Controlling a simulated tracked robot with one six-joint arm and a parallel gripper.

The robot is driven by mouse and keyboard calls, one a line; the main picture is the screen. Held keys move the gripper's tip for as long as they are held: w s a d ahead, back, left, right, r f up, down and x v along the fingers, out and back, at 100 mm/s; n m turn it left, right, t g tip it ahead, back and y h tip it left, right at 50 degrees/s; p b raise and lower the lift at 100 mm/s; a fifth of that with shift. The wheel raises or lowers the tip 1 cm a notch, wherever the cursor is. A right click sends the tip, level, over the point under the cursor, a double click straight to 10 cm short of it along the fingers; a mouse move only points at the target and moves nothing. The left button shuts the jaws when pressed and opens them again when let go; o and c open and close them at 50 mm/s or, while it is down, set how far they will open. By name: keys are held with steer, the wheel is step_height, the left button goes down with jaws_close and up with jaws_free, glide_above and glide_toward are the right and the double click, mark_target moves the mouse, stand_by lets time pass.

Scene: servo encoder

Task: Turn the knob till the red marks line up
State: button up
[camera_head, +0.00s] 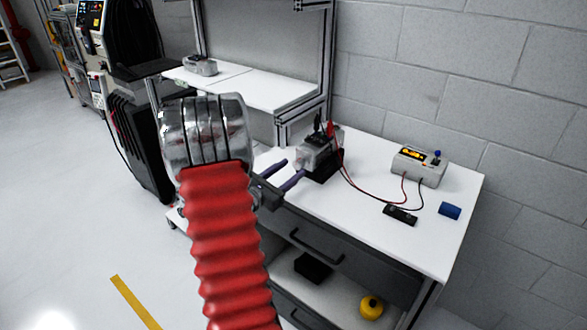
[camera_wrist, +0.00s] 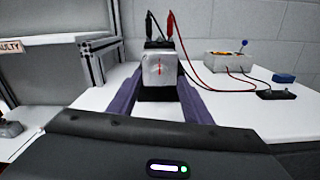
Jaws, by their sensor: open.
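The servo encoder (camera_head: 318,154) is a grey metal block on a black base on the white bench. In the wrist view its pale front face (camera_wrist: 160,71) shows red marks at the centre, too small to tell whether they line up. A separate knob does not show clearly. My gripper (camera_head: 287,173) is open, its two purple fingers pointing at the encoder. In the wrist view the fingers (camera_wrist: 159,98) lie to the left and right of the encoder's lower part; I cannot tell whether they touch it.
A yellow object (camera_head: 371,306) is on the lower shelf.

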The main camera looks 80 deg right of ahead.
steer(key=v, duration=1.1)
steer(key=shift+a, duration=0.1)
stand_by(0.4)
